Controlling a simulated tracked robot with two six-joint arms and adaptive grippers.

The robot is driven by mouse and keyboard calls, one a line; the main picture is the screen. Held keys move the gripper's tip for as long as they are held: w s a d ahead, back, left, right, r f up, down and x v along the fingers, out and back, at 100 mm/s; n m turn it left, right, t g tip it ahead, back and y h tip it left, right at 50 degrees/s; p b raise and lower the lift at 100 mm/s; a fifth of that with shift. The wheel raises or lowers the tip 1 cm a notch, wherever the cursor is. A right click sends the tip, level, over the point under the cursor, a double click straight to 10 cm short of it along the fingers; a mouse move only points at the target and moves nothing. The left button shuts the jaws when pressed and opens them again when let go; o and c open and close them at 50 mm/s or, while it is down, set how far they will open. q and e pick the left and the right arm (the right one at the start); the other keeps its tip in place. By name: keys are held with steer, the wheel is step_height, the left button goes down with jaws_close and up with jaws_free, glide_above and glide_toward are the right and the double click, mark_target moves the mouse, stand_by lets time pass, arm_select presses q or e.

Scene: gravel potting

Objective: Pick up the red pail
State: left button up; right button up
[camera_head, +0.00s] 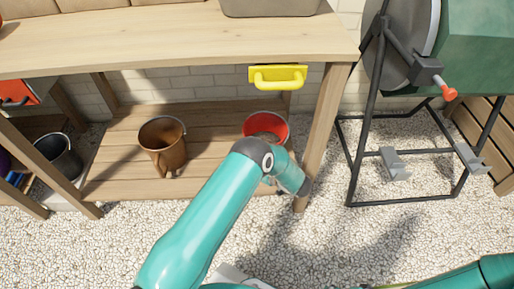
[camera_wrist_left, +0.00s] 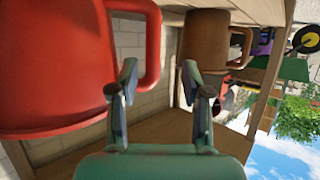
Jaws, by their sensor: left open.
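The red pail (camera_head: 268,126) stands on the lower shelf of the wooden bench, partly hidden by my left arm in the head view. In the left wrist view the red pail (camera_wrist_left: 55,60) is large and close on the left, with its red loop handle (camera_wrist_left: 152,45) on its right side. My left gripper (camera_wrist_left: 160,78) is open and empty. Its left finger overlaps the handle's lower end in the picture; I cannot tell whether they touch. In the head view its fingers are hidden behind the wrist. My right gripper is out of view; part of my right arm shows bottom right.
A brown pail (camera_head: 163,145) stands left on the lower shelf (camera_head: 210,150). A bench leg (camera_head: 322,135) rises right of the red pail. A green mixer (camera_head: 470,50) stands right. Gravel in front is open.

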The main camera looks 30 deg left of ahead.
arm_select(q)
steer(key=b+x, duration=0.2)
steer(key=x, duration=0.1)
steer(key=b+x, duration=0.1)
steer(key=x, duration=0.1)
steer(key=shift+w+d+f, duration=0.1)
steer(key=shift+w+f, duration=0.15)
steer(key=shift+w, duration=0.05)
steer(key=shift+w+a, duration=0.1)
steer(key=shift+a, duration=0.15)
steer(key=shift+c, duration=0.3)
jaws_close()
steer(key=shift+w+r, duration=0.1)
steer(key=shift+r, duration=0.15)
